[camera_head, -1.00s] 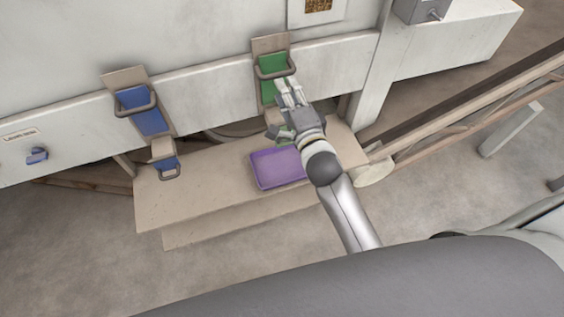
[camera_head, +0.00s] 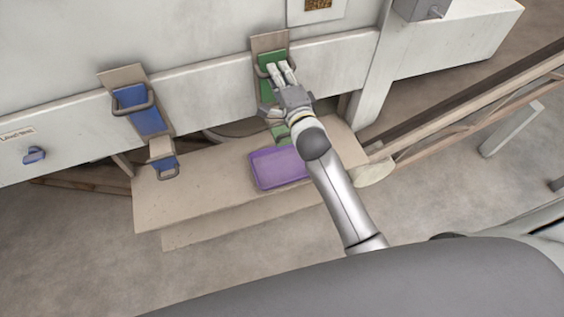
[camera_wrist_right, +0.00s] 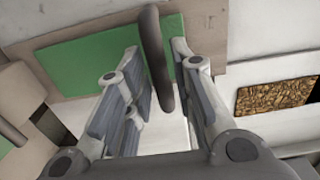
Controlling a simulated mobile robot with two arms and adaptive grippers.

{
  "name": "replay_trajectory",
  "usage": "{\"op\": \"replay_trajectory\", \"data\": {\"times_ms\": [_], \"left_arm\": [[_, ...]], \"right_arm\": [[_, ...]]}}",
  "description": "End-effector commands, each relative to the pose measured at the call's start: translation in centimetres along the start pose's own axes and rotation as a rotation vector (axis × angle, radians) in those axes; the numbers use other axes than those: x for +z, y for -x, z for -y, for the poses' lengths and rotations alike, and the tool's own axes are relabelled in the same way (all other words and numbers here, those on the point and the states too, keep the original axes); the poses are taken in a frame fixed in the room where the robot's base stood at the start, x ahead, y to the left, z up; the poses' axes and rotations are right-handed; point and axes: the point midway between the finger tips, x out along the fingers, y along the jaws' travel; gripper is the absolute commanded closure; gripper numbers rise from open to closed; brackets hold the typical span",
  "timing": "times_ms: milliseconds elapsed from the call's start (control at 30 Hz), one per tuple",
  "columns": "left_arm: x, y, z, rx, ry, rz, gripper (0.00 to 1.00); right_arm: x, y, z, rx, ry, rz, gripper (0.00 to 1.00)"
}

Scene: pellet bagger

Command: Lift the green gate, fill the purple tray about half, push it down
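The green gate (camera_head: 268,91) is a green plate with a grey bar handle, set on a beige chute in the white wall. The handle (camera_wrist_right: 156,62) shows as a dark bar in the right wrist view, between the spread fingers of my right gripper (camera_head: 282,72). The gripper (camera_wrist_right: 155,62) is open around the bar and hides part of the handle in the head view. The purple tray (camera_head: 262,172) sits on the beige bench below the green chute, partly behind my right arm. No pellets show in its visible part. My left gripper is out of view.
A blue gate (camera_head: 148,121) with its own handle is on the left chute, above a lower blue piece (camera_head: 164,168). The beige bench (camera_head: 195,195) is clear left of the tray. A rail (camera_head: 465,112) runs along the right. A pellet window (camera_wrist_right: 275,96) is right of the gate.

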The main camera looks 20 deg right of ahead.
Motion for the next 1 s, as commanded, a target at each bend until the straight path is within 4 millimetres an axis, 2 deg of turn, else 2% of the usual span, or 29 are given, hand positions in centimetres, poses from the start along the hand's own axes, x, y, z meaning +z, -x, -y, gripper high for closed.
{"op": "replay_trajectory", "data": {"times_ms": [33,133,367,1000], "left_arm": [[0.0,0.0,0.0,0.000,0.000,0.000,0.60],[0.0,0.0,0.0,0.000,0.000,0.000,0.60],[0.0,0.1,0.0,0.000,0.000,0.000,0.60],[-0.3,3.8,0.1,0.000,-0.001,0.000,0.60]], "right_arm": [[0.0,0.0,0.0,0.000,0.000,0.000,0.87],[0.0,0.0,0.0,0.000,0.000,0.000,1.00],[0.0,0.0,0.1,0.000,0.000,0.000,1.00],[0.0,0.0,4.2,-0.006,0.000,0.000,1.00]]}}
